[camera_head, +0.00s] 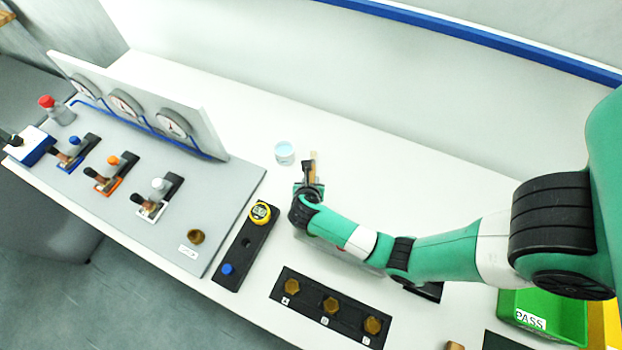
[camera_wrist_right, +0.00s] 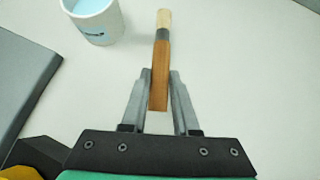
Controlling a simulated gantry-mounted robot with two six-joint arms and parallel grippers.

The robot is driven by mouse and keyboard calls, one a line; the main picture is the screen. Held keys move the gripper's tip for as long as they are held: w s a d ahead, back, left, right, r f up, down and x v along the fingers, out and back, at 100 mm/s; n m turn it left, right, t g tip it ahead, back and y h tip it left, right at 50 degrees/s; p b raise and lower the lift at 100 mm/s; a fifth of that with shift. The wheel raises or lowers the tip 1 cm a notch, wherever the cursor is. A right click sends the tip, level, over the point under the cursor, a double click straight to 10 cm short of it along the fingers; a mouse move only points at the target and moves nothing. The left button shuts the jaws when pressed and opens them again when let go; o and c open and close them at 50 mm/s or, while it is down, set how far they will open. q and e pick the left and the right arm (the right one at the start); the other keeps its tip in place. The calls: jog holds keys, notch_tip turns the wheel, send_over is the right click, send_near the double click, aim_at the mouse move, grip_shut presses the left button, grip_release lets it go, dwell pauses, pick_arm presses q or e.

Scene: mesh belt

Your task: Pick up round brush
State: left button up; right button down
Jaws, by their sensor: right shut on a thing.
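The round brush (camera_wrist_right: 161,60) has a wooden handle, a dark band and a pale tip. In the right wrist view it is between the fingers of my right gripper (camera_wrist_right: 160,85), which is shut on its handle. The pale tip points away from the gripper. In the head view the brush (camera_head: 313,165) shows small at the end of my right arm, beside a cup. My right gripper (camera_head: 309,188) is above the white table there. Whether the brush touches the table is hard to tell. My left gripper is not clearly in view.
A white cup (camera_head: 284,153) with pale blue liquid stands just left of the brush. A black strip with a yellow gauge (camera_head: 260,213) and a black holder with brass fittings (camera_head: 331,305) lie nearer the front. A green PASS bin (camera_head: 545,312) is at right. The back table is clear.

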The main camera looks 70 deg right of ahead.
jog(key=s+a+r+p, duration=0.4)
jog(key=s+a+r, duration=0.2)
jog(key=s+r, duration=0.5)
jog(key=shift+s+r, duration=0.4)
jog(key=shift+s, duration=0.35)
